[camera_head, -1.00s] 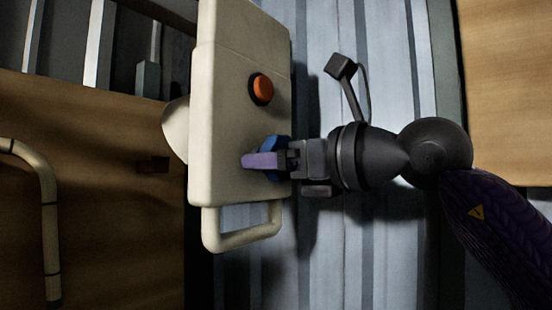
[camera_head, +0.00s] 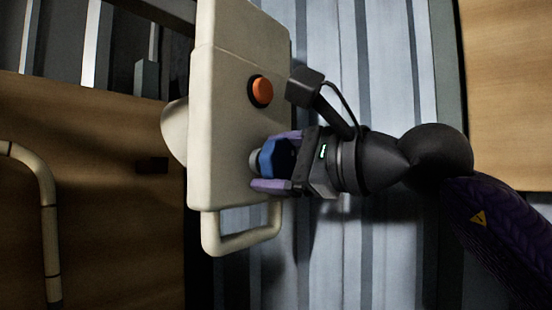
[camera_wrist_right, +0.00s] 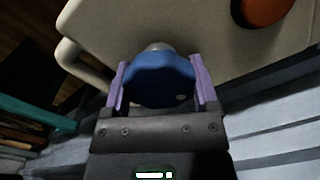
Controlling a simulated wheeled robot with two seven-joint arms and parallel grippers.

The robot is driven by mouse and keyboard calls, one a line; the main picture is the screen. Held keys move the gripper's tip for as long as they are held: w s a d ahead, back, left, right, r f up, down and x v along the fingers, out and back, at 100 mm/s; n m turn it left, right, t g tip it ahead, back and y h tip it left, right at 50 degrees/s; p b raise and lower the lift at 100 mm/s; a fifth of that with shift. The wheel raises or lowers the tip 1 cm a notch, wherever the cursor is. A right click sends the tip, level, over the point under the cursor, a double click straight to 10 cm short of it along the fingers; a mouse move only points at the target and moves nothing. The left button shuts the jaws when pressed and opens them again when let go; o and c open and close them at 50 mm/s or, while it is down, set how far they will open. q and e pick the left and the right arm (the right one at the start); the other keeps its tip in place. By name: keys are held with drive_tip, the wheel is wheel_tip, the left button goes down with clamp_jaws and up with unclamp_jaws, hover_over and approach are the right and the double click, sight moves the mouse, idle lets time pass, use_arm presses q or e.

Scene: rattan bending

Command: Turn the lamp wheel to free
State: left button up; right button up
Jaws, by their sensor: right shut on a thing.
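The lamp is a cream panel box (camera_head: 225,120) with an orange round button (camera_head: 261,91) and a blue wheel (camera_head: 272,158) below the button. My right gripper (camera_head: 272,165) comes in from the right and is shut on the blue wheel, one purple finger above it and one below. In the right wrist view the blue wheel (camera_wrist_right: 160,80) sits between the two purple fingers of the gripper (camera_wrist_right: 160,85), with a short pale shaft behind it. A small white dot shows on the wheel's face there. My left gripper is not in view.
A cream loop handle (camera_head: 240,238) hangs at the box's lower edge, below the wheel. A bent rattan pole (camera_head: 48,220) stands at the far left before a brown board (camera_head: 110,220). Corrugated metal wall (camera_head: 385,60) lies behind my right arm.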

drive_tip(key=n+p, duration=0.1)
drive_tip(key=n, duration=0.4)
drive_tip(key=shift+r+n, duration=0.1)
drive_tip(key=shift+n, duration=0.2)
drive_tip(key=n, duration=0.4)
drive_tip(key=shift+n+p, duration=0.3)
drive_tip(key=shift+n, duration=0.3)
drive_tip(key=o, duration=1.1)
drive_tip(key=shift+s+d, duration=0.1)
